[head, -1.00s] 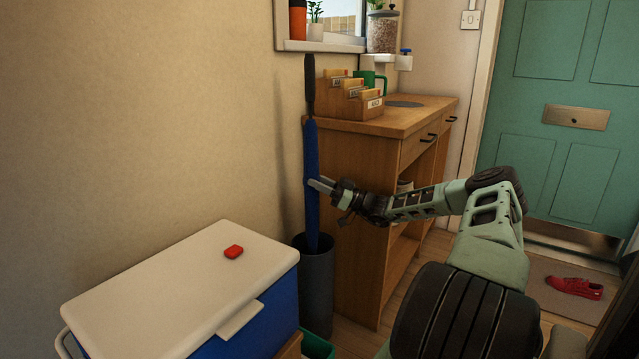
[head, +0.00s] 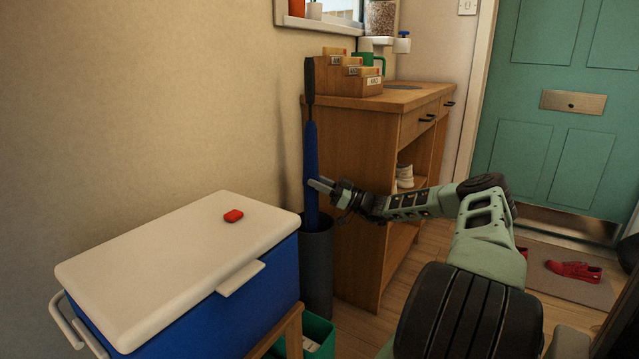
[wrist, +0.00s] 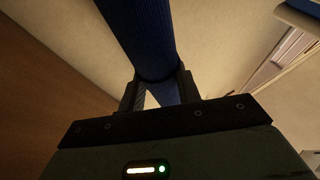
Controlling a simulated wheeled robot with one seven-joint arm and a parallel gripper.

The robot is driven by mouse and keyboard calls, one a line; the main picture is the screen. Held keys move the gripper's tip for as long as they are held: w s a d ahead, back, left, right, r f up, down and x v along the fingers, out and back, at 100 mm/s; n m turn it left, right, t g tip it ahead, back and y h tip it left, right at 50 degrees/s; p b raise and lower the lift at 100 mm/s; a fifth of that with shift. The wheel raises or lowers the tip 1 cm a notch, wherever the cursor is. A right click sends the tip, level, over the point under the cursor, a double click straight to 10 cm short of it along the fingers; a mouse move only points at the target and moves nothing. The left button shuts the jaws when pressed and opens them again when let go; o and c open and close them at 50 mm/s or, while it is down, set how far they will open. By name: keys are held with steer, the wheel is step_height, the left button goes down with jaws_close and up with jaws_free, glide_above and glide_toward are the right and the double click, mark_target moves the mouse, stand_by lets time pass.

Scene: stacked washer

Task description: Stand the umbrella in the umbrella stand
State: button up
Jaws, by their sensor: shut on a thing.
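The blue umbrella (head: 312,145) is upright, with its dark handle (head: 310,82) at the top. My gripper (head: 318,185) is shut on its blue canopy, about midway down. The wrist view also shows the blue canopy (wrist: 140,35) between the two fingers (wrist: 158,92). The dark grey umbrella stand (head: 317,270) is on the floor between the cooler and the wooden cabinet. The umbrella's lower end goes into the stand's mouth and its tip is hidden there. I cannot tell whether the tip touches the bottom.
A blue cooler with a white lid (head: 150,260) stands at the front left, a red object (head: 233,216) on its lid. A green bin (head: 318,335) is below the stand in the picture. The wooden cabinet (head: 355,200) is close behind the gripper. Red shoes (head: 574,271) lie on the doormat.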

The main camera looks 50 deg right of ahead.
steer(key=shift+f+b, duration=1.2)
steer(key=shift+f, duration=0.45)
steer(key=o, duration=1.3)
steer(key=shift+f, duration=0.1)
step_height(320, 180, up, 10)
steer(key=p, duration=0.4)
steer(key=shift+p, duration=0.35)
